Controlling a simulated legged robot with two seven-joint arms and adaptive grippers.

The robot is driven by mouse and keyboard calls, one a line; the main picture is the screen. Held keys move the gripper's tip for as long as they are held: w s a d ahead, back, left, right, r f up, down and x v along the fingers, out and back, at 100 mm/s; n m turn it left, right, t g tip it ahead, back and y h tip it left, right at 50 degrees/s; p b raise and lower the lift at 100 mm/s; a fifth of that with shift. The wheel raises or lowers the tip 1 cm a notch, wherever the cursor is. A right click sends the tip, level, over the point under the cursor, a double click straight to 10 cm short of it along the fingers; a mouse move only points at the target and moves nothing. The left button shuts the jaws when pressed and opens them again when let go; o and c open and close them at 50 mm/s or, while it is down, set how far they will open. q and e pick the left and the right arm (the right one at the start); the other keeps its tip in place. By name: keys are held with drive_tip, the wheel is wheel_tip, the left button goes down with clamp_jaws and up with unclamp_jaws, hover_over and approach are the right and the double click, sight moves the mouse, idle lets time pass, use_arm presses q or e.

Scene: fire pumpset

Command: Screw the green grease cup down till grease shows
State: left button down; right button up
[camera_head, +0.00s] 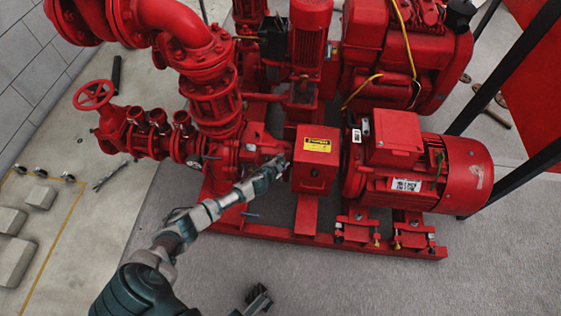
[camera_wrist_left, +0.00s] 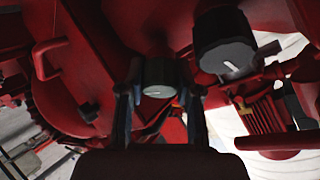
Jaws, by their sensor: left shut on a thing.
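My left gripper (camera_head: 281,165) reaches in from the lower left to the pump's side, just left of the red box with a yellow label. In the left wrist view my left gripper (camera_wrist_left: 159,92) has a finger on each side of a small round grey-green cap, which I take to be the grease cup (camera_wrist_left: 157,78), and is shut on it. The cap's face carries a short pale mark. No grease can be made out. In the head view the cup is hidden by the gripper. My right gripper (camera_head: 259,299) shows only in part at the bottom edge; its jaws are unclear.
A larger dark round cap (camera_wrist_left: 225,45) with a pale mark sits close to the right of the left fingers. The red coupling box (camera_head: 314,160) and red motor (camera_head: 425,172) stand right of my left gripper. The grey floor (camera_head: 360,275) in front is clear.

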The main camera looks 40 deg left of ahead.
use_arm(q)
drive_tip(key=shift+d+f, duration=0.1)
drive_tip(key=shift+f, duration=0.05)
drive_tip(key=c, duration=1.1)
unclamp_jaws()
drive_tip(key=shift+o, duration=0.2)
drive_tip(key=shift+s+r, duration=0.2)
drive_tip(key=shift+s, duration=0.1)
drive_tip(key=v, duration=1.1)
drive_tip(key=shift+s, duration=0.15)
